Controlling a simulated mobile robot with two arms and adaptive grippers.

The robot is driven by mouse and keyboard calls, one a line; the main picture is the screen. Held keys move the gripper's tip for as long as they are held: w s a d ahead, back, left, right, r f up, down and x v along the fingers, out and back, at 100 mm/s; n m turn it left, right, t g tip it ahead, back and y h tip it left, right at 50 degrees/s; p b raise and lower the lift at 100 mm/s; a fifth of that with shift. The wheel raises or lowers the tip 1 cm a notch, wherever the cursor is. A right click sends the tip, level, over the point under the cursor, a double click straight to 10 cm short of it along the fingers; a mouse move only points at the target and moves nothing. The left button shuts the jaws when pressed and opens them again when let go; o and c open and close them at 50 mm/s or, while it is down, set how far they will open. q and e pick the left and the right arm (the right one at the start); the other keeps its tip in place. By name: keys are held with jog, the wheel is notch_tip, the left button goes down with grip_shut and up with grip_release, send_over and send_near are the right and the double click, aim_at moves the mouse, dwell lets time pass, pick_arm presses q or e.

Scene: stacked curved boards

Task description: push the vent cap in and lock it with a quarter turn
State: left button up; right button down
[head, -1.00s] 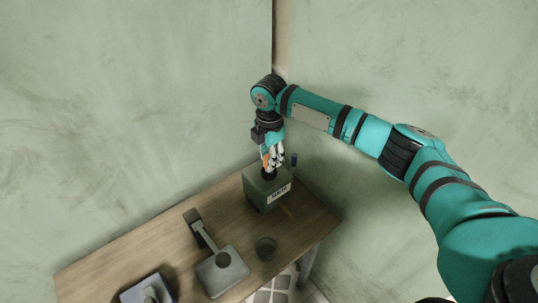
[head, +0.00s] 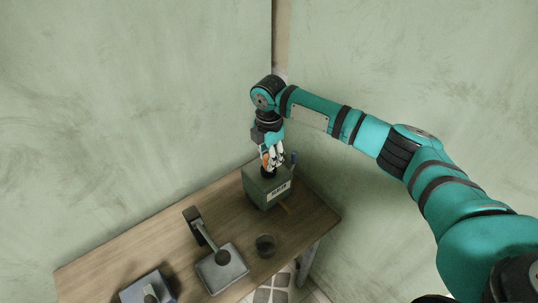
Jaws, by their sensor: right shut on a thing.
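A dark green box (head: 268,193) with a white label (head: 278,191) stands at the back right of the wooden table. A small black cap (head: 268,174) is on top of the box, under the fingers of my right gripper (head: 269,167). The right gripper points down and is shut on the cap. The fingers hide most of the cap, so its seating and its turn angle cannot be told. My left gripper is not in the head view.
A grey device with a lever (head: 221,268) stands left of the box on the table (head: 150,257). A dark round cup (head: 265,245) is near the front edge. Another grey device (head: 147,289) is at the front left. A blue upright piece (head: 294,157) is behind the box. Walls rise close behind.

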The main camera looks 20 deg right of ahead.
jog(key=shift+f, duration=0.5)
jog(key=c, duration=0.9)
grip_release()
jog(key=shift+r, duration=0.3)
notch_tip(320, 180, up, 12)
jog(key=shift+f, duration=0.25)
jog(key=shift+s+a+f, duration=0.1)
